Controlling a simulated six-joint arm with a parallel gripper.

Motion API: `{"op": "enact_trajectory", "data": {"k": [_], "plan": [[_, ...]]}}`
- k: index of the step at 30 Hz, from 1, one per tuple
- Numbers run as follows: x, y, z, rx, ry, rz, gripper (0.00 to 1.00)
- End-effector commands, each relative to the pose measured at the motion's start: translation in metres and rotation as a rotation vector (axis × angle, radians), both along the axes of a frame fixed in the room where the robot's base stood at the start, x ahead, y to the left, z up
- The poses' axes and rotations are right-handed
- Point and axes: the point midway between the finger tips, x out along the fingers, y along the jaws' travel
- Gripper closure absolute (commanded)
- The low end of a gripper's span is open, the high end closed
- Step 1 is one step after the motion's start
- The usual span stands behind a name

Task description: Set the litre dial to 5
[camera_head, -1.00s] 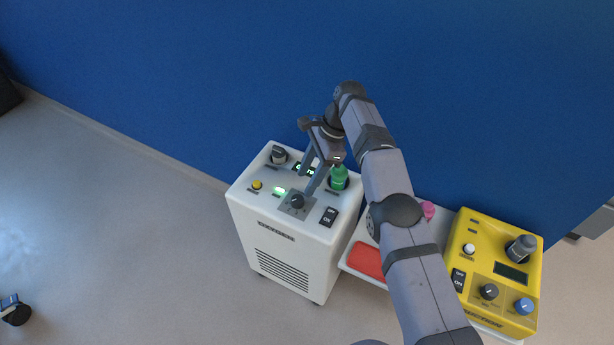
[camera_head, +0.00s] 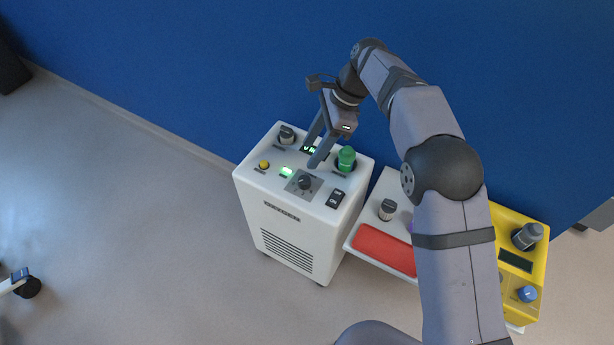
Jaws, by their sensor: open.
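The white machine (camera_head: 290,225) stands against the blue wall. A dark dial (camera_head: 304,182) on a grey square plate sits in the front middle of its top panel; I take it for the litre dial, but its numbers are too small to read. Another dark knob (camera_head: 287,134) is at the panel's back left. My gripper (camera_head: 310,158) is open and empty above the panel. Its fingers are behind the front dial in the picture, and it appears apart from that dial. The fingers partly cover the small display (camera_head: 308,149).
The panel also has a green knob (camera_head: 346,158), a yellow button (camera_head: 264,165), a lit green lamp (camera_head: 286,171) and an on/off switch (camera_head: 335,198). To the right are a white shelf with a red pad (camera_head: 384,249) and a yellow machine (camera_head: 540,265), partly hidden by my arm.

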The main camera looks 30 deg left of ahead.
Motion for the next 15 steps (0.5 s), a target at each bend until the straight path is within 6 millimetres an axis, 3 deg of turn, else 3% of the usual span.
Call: {"op": "enact_trajectory", "data": {"k": [7, 9, 15], "plan": [[-0.017, -0.017, -0.076, -0.044, 0.029, -0.163, 0.53], [-0.01, -0.015, -0.085, -0.032, 0.001, -0.207, 0.53], [0.016, -0.003, -0.085, 0.014, -0.077, -0.277, 0.53]]}}
